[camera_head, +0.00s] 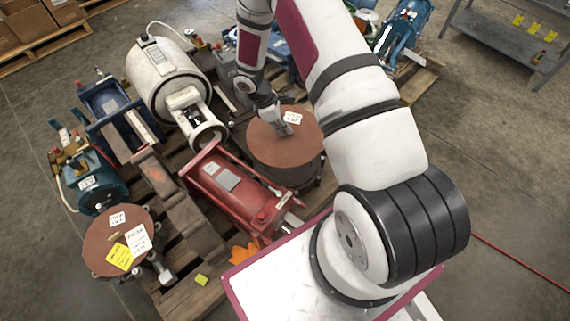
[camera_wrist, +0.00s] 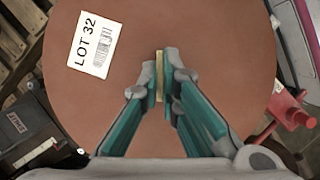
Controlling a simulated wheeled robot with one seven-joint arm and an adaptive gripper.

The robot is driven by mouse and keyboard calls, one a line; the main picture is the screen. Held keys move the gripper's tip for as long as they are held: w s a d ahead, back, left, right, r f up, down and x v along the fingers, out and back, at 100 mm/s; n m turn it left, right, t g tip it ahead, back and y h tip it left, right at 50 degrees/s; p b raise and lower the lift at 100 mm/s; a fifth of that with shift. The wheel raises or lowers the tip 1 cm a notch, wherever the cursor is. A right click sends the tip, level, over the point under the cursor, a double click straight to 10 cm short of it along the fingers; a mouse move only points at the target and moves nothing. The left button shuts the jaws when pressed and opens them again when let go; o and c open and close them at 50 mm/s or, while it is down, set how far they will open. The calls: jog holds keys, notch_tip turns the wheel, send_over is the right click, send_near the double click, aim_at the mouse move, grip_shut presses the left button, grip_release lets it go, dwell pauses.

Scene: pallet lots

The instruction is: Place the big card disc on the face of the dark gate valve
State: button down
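The big card disc (camera_head: 262,142) is brown, with a white label, right of centre in the head view. In the wrist view the disc (camera_wrist: 115,110) fills most of the picture and its label reads LOT 32. My gripper (camera_head: 276,126) points down at the disc's middle. In the wrist view my gripper's fingertips (camera_wrist: 164,72) close on a thin tan tab (camera_wrist: 159,76) standing on the disc. A dark round body (camera_head: 292,173) shows directly under the disc; its face is hidden, and I cannot tell whether it is the gate valve or whether the disc touches it.
A second brown disc (camera_head: 97,247) with a label and notes covers something at lower left. A red cylinder unit (camera_head: 230,187), a white tank (camera_head: 165,80) and a blue machine (camera_head: 107,103) crowd the pallet (camera_head: 190,298). A grey shelf (camera_head: 505,38) stands far right on open floor.

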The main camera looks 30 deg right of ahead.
jog(key=w+d+f+n+t+b, duration=0.1)
jog(key=f+b, duration=0.3)
jog(key=f, duration=0.4)
jog(key=w+d+f+n+b, duration=0.1)
jog(key=f+n+b, duration=0.2)
jog(key=f+b, duration=0.2)
jog(key=w+d+f+n+t+b, duration=0.1)
jog(key=f+b, duration=0.3)
jog(key=f, duration=0.6)
jog(key=shift+w+d+f+n+t+h, duration=0.15)
jog(key=shift+w+f+n+t+h, duration=0.15)
jog(key=shift+n, duration=0.5)
jog(key=c, duration=2.2)
grip_release()
jog(key=shift+f+b, duration=0.15)
jog(key=shift+b, duration=0.2)
jog(key=shift+c, duration=0.2)
jog(key=o, duration=0.4)
jog(key=shift+o, duration=0.2)
